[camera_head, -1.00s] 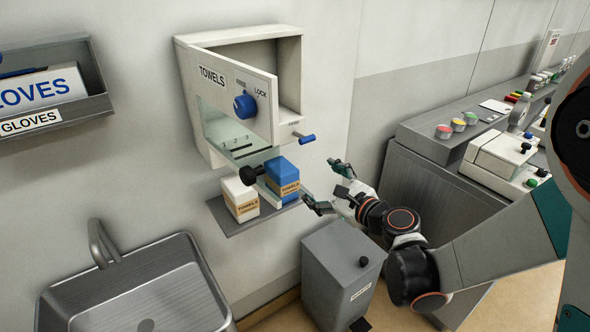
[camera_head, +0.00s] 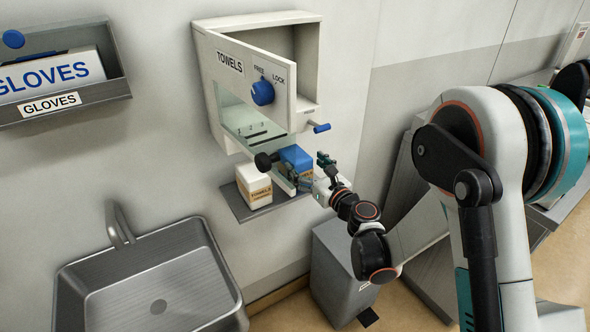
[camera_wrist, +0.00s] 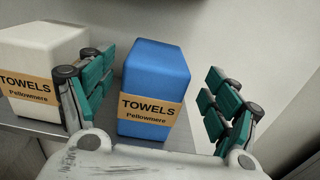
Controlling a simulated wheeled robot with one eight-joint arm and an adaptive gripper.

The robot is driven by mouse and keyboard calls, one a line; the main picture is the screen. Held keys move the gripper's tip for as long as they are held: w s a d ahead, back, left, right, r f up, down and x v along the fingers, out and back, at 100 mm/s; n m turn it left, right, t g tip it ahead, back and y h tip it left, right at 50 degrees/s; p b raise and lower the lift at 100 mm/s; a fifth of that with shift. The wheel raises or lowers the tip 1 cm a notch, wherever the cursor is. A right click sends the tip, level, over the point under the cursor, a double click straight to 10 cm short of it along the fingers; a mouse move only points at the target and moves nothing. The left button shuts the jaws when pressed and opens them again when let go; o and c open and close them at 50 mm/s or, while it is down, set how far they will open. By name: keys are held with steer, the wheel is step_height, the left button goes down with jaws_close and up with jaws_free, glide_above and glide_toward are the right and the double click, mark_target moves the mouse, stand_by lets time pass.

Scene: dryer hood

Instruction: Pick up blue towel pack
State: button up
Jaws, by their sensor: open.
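The blue towel pack (camera_head: 297,160) stands upright on the grey shelf below the dispenser, partly hidden by my gripper in the head view. In the wrist view the blue towel pack (camera_wrist: 153,82) shows a tan "TOWELS Pellowmere" label. My gripper (camera_head: 314,174) is open in front of the blue pack. In the wrist view my gripper (camera_wrist: 155,100) has its teal fingers to the left and right of the blue pack, with a gap visible on the right. The left finger lies between the blue pack and the white towel pack (camera_wrist: 42,70). Contact is not visible.
The white towel pack (camera_head: 254,186) stands left on the shelf (camera_head: 237,206). A grey bin (camera_head: 340,275) is below, a sink (camera_head: 150,275) at lower left.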

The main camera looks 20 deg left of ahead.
mark_target(297, 160)
steer(key=b+x, duration=0.1)
steer(key=x, duration=0.3)
steer(key=shift+a+f, duration=0.15)
steer(key=shift+a, duration=0.15)
steer(key=shift+w+a+b, duration=0.3)
steer(key=shift+w+a, duration=0.1)
steer(key=shift+a, duration=0.05)
steer(key=c, duration=1.3)
